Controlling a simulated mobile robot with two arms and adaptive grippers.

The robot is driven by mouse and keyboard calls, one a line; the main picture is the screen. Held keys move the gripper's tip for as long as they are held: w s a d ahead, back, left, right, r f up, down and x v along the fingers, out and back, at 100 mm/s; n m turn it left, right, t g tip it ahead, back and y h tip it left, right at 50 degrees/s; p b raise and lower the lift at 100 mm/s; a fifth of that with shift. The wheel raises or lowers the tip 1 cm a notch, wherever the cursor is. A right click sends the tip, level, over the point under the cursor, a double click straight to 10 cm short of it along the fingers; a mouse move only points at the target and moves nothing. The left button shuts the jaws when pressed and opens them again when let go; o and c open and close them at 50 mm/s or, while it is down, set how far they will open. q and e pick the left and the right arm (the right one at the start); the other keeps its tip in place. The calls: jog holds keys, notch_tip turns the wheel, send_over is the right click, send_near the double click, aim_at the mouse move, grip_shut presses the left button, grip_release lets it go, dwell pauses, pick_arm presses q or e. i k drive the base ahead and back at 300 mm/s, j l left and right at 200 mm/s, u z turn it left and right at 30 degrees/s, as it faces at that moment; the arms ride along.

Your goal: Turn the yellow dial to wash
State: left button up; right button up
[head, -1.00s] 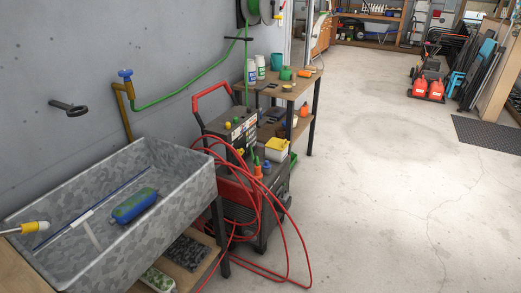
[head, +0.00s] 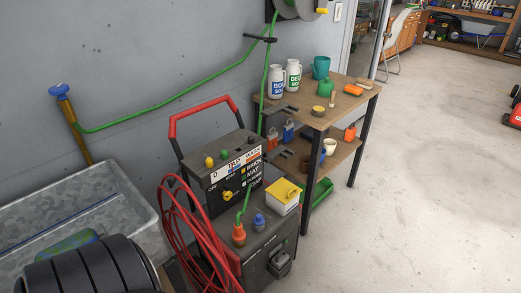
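The yellow dial (head: 227,195) sits on the upright front panel of the dark pressure washer (head: 254,246). Small markings surround it, with "OFF" to its upper left; its exact pointing direction is too small to tell. A label strip above it (head: 236,165) reads "0" at the left and seemingly "WASH" at the right. A yellow knob (head: 209,162) and a green knob (head: 224,154) stand on top of the panel. A large dark ribbed part, apparently of my arm, fills the lower left.
Red hose coils (head: 187,235) hang left of the panel. A green hose runs to an orange fitting (head: 239,233). A white box with a yellow lid (head: 283,196) stands right of the panel. A wooden bench (head: 341,103) stands behind; the grey sink (head: 140,195) is left.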

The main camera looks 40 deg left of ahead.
aim_at(227, 195)
jog(key=i, duration=2.05)
jog(key=i+u, duration=0.15)
jog(key=u, duration=0.3)
jog(key=i+u, duration=0.15)
jog(key=u, duration=0.25)
jog(key=i+l+u, duration=0.1)
jog(key=u, duration=0.35)
jog(key=i+l+u, duration=0.1)
jog(key=u, duration=0.3)
jog(key=l, duration=0.1)
